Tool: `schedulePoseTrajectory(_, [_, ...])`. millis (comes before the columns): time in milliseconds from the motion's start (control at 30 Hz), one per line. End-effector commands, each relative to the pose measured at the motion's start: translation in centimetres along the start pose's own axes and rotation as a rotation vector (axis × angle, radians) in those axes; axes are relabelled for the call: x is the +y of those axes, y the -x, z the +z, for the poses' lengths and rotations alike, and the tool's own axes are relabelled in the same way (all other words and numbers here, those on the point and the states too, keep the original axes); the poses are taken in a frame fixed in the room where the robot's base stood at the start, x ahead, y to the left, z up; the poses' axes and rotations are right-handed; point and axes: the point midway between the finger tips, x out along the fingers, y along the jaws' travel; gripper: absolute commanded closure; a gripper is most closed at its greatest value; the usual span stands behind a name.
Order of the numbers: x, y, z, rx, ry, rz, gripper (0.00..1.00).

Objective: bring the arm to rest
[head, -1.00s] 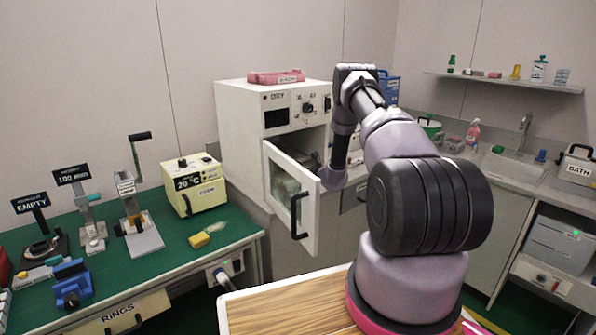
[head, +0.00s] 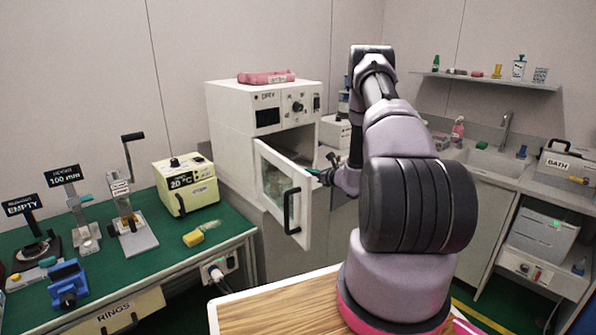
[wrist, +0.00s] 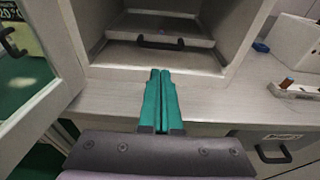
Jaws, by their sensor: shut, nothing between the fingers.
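My gripper (wrist: 159,82) is shut and empty, its green fingers together in the wrist view. It points at the open mouth of the white drying oven (head: 225,120). The fingertips appear just in front of the oven's lower front edge. In the head view my gripper (head: 318,173) shows beside the free edge of the open oven door (head: 305,210), partly hidden by my wrist. I cannot tell whether it touches the door. Inside the oven a shelf with a dark handle (wrist: 160,42) shows in the wrist view. My arm is bent, with its elbow raised high.
The oven door stands open toward me with a dark handle (head: 290,212). A green-topped bench (head: 150,262) with gauges and a yellow temperature box (head: 185,185) lies left. A sink counter (head: 490,165) lies right. A wooden-topped surface (head: 270,308) is in front, below my arm.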

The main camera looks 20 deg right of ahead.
Motion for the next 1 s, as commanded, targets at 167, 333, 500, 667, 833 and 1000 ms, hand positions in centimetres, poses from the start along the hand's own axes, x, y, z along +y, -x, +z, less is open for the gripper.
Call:
schedulePoseTrajectory(167, [0.1,0.4,0.1,0.000,0.002,0.002,1.00])
schedulePoseTrajectory(333, [2.3,0.0,4.5,-0.010,0.071,0.090,1.00])
schedulePoseTrajectory(500, [8.4,0.9,13.5,-0.016,0.248,0.297,1.00])
schedulePoseTrajectory(667, [15.0,3.9,20.6,-0.004,0.452,0.492,1.00])
schedulePoseTrajectory(833, [21.2,8.6,26.1,0.021,0.693,0.668,1.00])
schedulePoseTrajectory(1000, [26.4,14.5,29.7,0.059,0.956,0.810,1.00])
